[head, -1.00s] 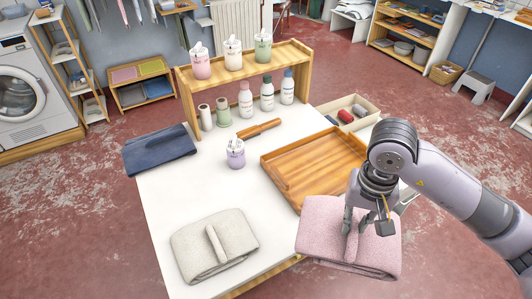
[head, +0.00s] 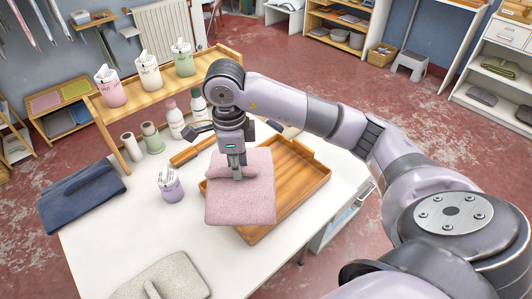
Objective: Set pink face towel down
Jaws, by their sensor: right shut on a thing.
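The folded pink face towel (head: 242,203) is near the middle of the head view. My right gripper (head: 237,172) points down and is shut on the towel's raised middle fold. The towel covers the left part of the wooden tray (head: 302,188) and its near left corner reaches past the tray's rim. I cannot tell whether the towel touches the tray or hangs a little above it. The right part of the tray is bare. My left gripper is not in view.
A lilac canister (head: 170,185) stands left of the towel on the white table (head: 120,228). A beige towel (head: 160,278) lies at the front and a navy cloth (head: 82,197) at the left.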

